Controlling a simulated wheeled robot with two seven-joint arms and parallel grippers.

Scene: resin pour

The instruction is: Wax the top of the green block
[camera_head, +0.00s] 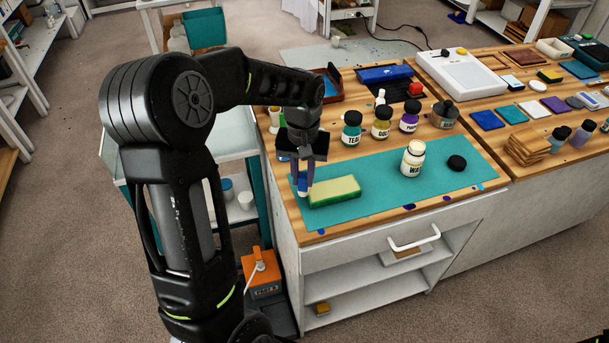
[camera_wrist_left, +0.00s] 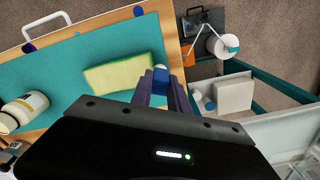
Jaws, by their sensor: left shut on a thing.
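The green block (camera_head: 334,191) lies on the teal mat (camera_head: 380,190). Its top is pale yellow and its edge green; it also shows in the left wrist view (camera_wrist_left: 120,73). My left gripper (camera_head: 302,185) points down just left of the block's near end. It is shut on a small blue-and-white piece (camera_head: 302,181), whose blue part shows between the fingertips in the left wrist view (camera_wrist_left: 161,79). I cannot tell whether this piece touches the block. The white wax jar (camera_head: 413,160) stands upright on the mat, with a black lid (camera_head: 456,163) lying to its right. My right gripper is out of view.
Bottles labelled in teal (camera_head: 351,135), gold (camera_head: 382,129) and purple (camera_head: 409,122) stand behind the mat. A white scale (camera_head: 461,75) stands farther back. The mat between block and jar is clear. An orange box (camera_head: 263,285) sits low left of the bench.

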